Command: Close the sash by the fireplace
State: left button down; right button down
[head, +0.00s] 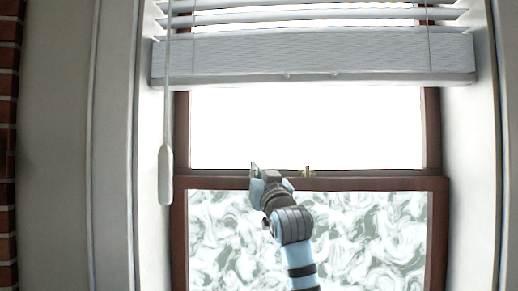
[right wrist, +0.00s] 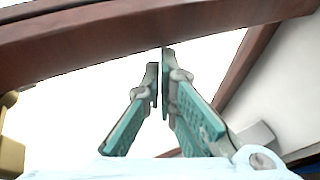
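The window's lower sash (head: 380,184) has a dark red-brown wooden frame and swirl-patterned glass. Its top rail crosses the head view below the bright upper pane (head: 330,125). Its lower edge is out of view. A small brass fitting (head: 308,172) sits on the rail, and a brass piece (right wrist: 10,140) shows at the left of the right wrist view. My right gripper (head: 258,172) is at the top rail, left of the fitting; contact is unclear. Its teal fingers (right wrist: 160,82) are brought together with nothing visible between them. A wooden bar (right wrist: 120,40) crosses beyond the fingertips. My left gripper is not in view.
A raised white blind (head: 310,57) hangs over the top of the window. Its wand (head: 165,175) hangs left of my right gripper. White casing frames both sides, and brick (head: 8,150) runs along the far left edge.

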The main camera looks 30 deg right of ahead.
notch_tip(320, 180, up, 4)
jog(key=p, duration=0.4)
jog(key=b+v, duration=0.4)
jog(key=v, duration=0.6)
